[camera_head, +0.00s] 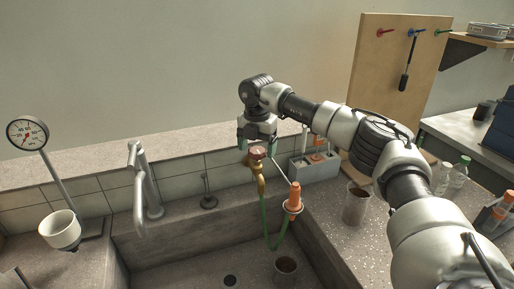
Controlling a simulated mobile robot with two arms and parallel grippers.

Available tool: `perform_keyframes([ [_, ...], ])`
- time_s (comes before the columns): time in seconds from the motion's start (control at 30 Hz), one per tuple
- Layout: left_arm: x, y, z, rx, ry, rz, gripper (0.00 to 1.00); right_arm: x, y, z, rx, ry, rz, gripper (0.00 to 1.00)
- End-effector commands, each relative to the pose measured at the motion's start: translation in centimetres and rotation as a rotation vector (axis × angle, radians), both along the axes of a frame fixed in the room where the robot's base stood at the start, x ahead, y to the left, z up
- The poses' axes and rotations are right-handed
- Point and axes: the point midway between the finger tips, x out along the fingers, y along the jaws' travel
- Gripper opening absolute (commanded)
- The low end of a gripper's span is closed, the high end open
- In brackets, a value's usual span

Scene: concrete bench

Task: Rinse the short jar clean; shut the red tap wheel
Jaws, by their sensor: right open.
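The red tap wheel (257,152) sits on top of a brass tap (259,172) at the back wall of the sink. My right gripper (257,146) points down over the wheel, with its open fingers on either side of it; I cannot tell whether they touch it. A short jar (286,268) with dark brown matter inside stands upright in the sink. A taller-looking jar (356,203), also brown inside, stands on the counter right of the sink. A green hose (266,228) hangs in a loop from the tap to an orange nozzle (294,196) in a holder. My left gripper is not seen.
A grey faucet (146,180) rises at the sink's left. A gauge (28,132) on a post and a white cup (60,229) stand further left. A grey caddy (315,167) is behind the nozzle. Clear bottles (452,178) stand at right. The sink floor's left is clear.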

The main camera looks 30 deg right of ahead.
Motion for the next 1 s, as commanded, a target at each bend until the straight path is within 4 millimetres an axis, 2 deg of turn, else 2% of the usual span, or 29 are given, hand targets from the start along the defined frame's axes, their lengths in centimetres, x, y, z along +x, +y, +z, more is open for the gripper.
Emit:
perform_keyframes([
  [0.1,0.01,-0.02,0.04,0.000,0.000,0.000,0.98,-0.02,-0.01,-0.59,0.000,0.000,0.000,0.80],
  [0.37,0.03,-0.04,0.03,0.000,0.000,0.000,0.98,-0.01,-0.02,-0.67,-0.001,-0.001,0.000,0.80],
  [0.67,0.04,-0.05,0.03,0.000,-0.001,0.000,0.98,-0.01,-0.02,-0.64,-0.001,-0.001,0.000,0.34],
  [1.0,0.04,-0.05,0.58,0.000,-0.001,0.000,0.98,-0.01,-0.03,-0.48,0.000,0.000,0.050,0.33],
])
